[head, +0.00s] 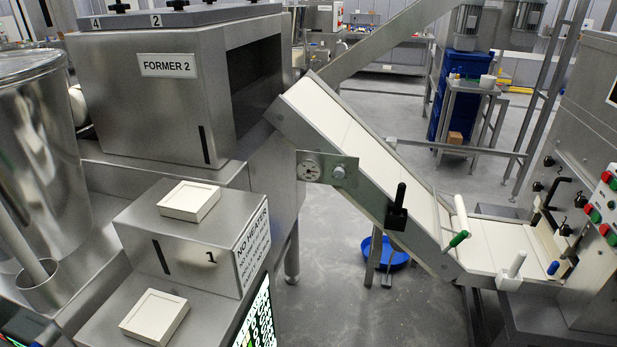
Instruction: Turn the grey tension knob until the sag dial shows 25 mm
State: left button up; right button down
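A small metal plate (350,163) is fixed to the side of the sloping white conveyor, near its upper end. The round sag dial (309,168) sits at the plate's left end. Its face is too small to read, so I cannot tell what it shows. The small round grey tension knob (338,172) sits just to the right of the dial on the plate. Neither of my grippers is in the picture, and nothing touches the knob.
The conveyor belt (345,135) slopes down right from the FORMER 2 housing (165,105). A black handle (398,203) sticks up on its side. A stepped steel box (185,235) stands front left. A blue basin (396,257) is on the floor below. The floor front of centre is clear.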

jog(key=shift+d, duration=0.2)
pick_arm(q)
jog(key=shift+a, duration=0.35)
pick_arm(e)
jog(key=shift+w+a+r, duration=0.1)
jog(key=shift+a, duration=0.55)
jog(key=shift+d, duration=0.1)
pick_arm(q)
jog(key=shift+d, duration=0.4)
pick_arm(e)
jog(key=shift+d, duration=0.6)
jog(key=shift+a, duration=0.15)
